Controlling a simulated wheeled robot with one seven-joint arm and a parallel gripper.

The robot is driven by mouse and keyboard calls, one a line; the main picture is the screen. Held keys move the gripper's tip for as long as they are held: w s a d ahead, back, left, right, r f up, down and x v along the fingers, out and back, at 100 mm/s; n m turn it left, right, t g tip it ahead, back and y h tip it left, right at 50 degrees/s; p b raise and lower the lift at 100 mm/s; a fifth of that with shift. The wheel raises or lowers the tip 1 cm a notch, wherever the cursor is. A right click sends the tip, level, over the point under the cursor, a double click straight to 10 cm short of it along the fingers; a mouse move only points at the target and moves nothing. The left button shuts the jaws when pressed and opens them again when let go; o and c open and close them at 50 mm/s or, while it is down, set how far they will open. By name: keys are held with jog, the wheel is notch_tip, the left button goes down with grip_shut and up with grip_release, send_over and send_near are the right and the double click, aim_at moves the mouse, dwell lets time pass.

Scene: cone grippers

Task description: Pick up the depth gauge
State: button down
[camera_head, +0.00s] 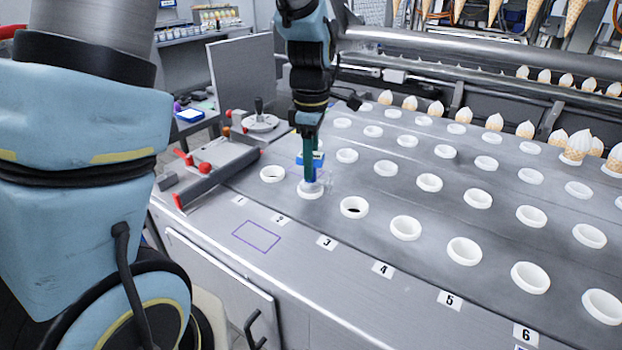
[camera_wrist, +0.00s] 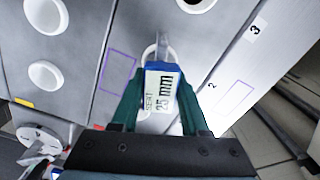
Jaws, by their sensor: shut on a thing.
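The depth gauge (camera_wrist: 160,67) is a blue block with a white label reading "25 mm" and a narrow clear tip. My gripper (camera_wrist: 161,80) has its green fingers shut on both sides of it in the wrist view. In the head view the blue gauge (camera_head: 314,158) shows below my gripper (camera_head: 309,150), just over the white ring (camera_head: 310,191) behind number 2. The gauge's tip reaches over or into that ring; I cannot tell whether it touches. The fingers hide part of the gauge.
Rows of white rings, such as one ring (camera_head: 354,207), cover the metal table (camera_head: 330,275). A purple outline (camera_head: 257,236) marks a bare patch near the front. A fixture with red knobs (camera_head: 205,167) stands at left. White-topped cones (camera_head: 578,146) stand farther back.

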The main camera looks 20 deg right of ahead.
dwell(0.7)
notch_tip(320, 180, up, 10)
jog(key=shift+r+b, duration=0.1)
jog(key=shift+b, duration=0.85)
